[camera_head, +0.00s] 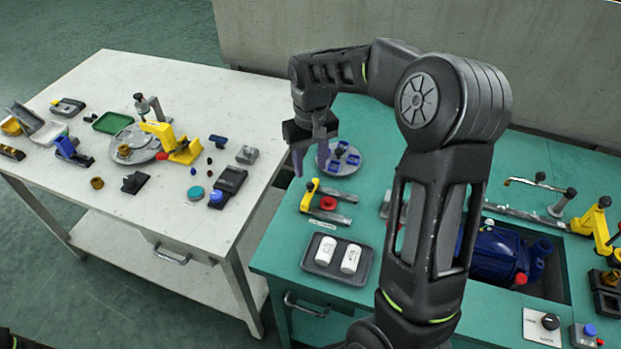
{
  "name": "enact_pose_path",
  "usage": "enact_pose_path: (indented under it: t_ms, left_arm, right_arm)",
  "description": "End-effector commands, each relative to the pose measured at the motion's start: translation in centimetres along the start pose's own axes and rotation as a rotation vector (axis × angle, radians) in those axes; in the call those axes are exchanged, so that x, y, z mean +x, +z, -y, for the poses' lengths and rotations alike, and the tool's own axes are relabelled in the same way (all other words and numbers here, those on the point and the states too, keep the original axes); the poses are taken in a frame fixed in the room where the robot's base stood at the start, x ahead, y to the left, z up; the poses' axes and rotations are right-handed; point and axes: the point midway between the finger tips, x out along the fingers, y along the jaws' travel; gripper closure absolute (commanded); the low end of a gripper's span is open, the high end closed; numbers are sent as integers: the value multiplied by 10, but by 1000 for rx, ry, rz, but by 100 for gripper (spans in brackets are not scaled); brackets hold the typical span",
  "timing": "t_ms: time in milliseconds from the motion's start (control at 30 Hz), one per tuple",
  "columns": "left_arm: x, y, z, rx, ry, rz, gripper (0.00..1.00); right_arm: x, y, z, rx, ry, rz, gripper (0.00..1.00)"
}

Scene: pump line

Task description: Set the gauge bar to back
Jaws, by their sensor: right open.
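My right arm rises from the bottom centre, and its open gripper (310,160) points down near the left edge of the green table (400,130). It is beside the round grey-blue tray (340,168) with blue parts, with nothing between its fingers. No label marks the gauge bar. A thin metal bar with a dark knob (539,181) is at the right, by a grey post and flat rail, and may be it. My right gripper is far to the left of that bar. My arm hides part of the table's middle. My left gripper is not seen.
A yellow clamp with a red knob (325,203) and a grey tray (322,262) with two white cylinders are near my arm. A blue pump (500,254) sits in a recess. A yellow clamp (597,228) stands right. The white table (90,215) holds many parts.

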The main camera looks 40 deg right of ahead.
Motion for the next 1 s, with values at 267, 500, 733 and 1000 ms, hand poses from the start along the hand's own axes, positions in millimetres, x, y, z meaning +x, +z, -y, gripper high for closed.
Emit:
enact_pose_path:
  t_ms: [267,500,733,1000]
  left_arm:
    - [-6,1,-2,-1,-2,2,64]
    - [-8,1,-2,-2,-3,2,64]
    - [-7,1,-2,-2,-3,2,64]
    - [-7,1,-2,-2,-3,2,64]
  right_arm:
    - [43,1,0,-1,0,4,57]
    - [61,1,0,0,0,1,57]
    - [62,0,0,0,0,0,57]
    - [61,0,0,0,0,0,79]
